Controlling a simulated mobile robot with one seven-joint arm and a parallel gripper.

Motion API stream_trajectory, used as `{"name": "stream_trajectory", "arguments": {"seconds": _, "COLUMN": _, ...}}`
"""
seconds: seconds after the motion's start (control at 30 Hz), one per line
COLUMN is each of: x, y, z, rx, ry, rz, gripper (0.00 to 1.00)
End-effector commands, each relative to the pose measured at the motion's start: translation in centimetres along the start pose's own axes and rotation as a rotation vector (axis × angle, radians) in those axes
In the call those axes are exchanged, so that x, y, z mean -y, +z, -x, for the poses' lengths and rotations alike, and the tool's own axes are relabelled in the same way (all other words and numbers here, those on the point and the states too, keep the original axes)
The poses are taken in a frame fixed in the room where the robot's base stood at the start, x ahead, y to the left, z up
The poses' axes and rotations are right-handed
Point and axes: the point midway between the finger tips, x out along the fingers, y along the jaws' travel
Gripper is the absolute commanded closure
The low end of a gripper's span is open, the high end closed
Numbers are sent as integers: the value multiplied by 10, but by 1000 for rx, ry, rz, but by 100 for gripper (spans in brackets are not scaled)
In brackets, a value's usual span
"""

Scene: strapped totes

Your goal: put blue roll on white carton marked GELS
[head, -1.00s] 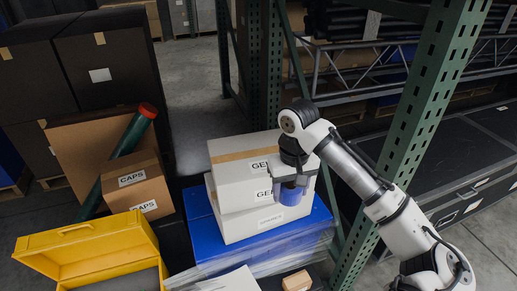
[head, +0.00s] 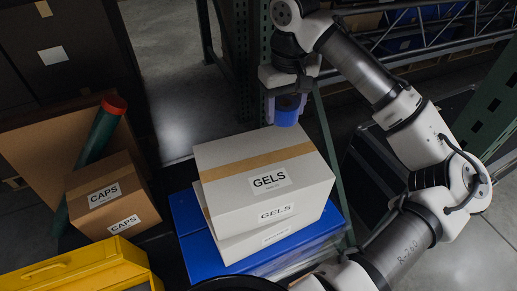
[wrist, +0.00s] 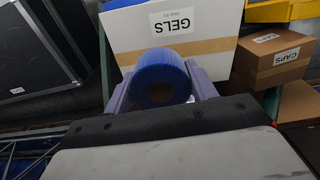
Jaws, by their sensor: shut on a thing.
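The blue roll (head: 287,110) is held between the fingers of my gripper (head: 286,102), up behind the white carton in the head view. In the wrist view the blue roll (wrist: 161,78) shows its round side between the two grey fingers. The white carton marked GELS (head: 262,182) sits on another white carton, on a blue tote (head: 195,232). It has a tan tape strip and a GELS label on top. In the wrist view the GELS carton (wrist: 215,28) is beyond the roll. The roll is apart from the carton.
A brown carton marked CAPS (head: 105,195) stands at left beside a dark green tube with a red cap (head: 100,132). A yellow box (head: 75,270) is at the front left. Green rack posts (head: 490,120) stand at the right. The carton's top is bare.

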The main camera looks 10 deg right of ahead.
Motion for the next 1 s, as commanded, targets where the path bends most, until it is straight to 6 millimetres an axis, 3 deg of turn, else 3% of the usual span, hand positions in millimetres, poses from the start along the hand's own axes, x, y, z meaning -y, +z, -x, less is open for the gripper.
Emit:
{"name": "stream_trajectory", "arguments": {"seconds": 0.17, "x": 0, "y": 0, "z": -26, "rx": 2, "ry": -5, "rz": 1, "gripper": 67}}
{"name": "stream_trajectory", "arguments": {"seconds": 0.6, "x": 1, "y": 1, "z": -138, "rx": 1, "ry": -5, "rz": -1, "gripper": 67}}
{"name": "stream_trajectory", "arguments": {"seconds": 1.0, "x": 0, "y": 0, "z": -184, "rx": 1, "ry": -2, "rz": -2, "gripper": 67}}
